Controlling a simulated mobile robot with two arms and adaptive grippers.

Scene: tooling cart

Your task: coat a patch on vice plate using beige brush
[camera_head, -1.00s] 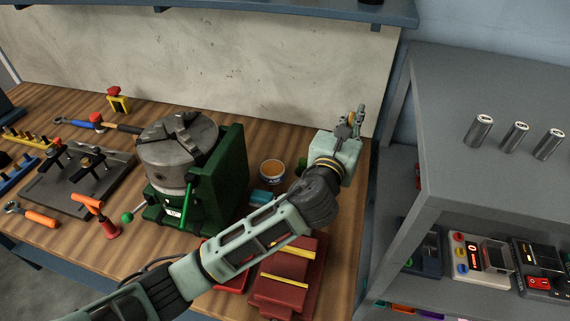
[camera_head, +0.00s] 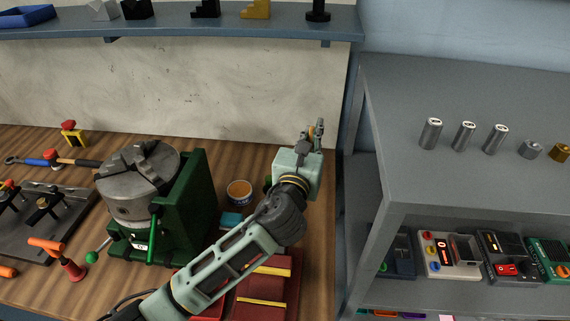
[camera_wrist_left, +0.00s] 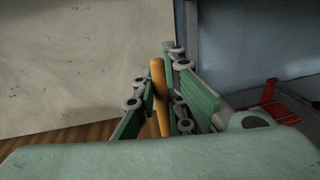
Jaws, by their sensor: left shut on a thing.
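My left gripper (camera_head: 313,137) is at the back right of the wooden bench, near the wall. It is shut on the beige brush (camera_wrist_left: 159,95), whose tan handle stands between the fingers in the left wrist view. The brush's bristles are hidden. A dark red vice (camera_head: 262,289) with yellow strips is at the front of the bench, partly covered by my left forearm. I cannot tell which surface is the vice plate. My right gripper is not in view.
A small open tin with orange-brown contents (camera_head: 239,191) stands left of my left wrist. A green-based chuck (camera_head: 180,220) stands further left. A grey shelf unit (camera_head: 440,185) with metal cylinders borders the bench on the right. A blue shelf (camera_head: 190,27) hangs above.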

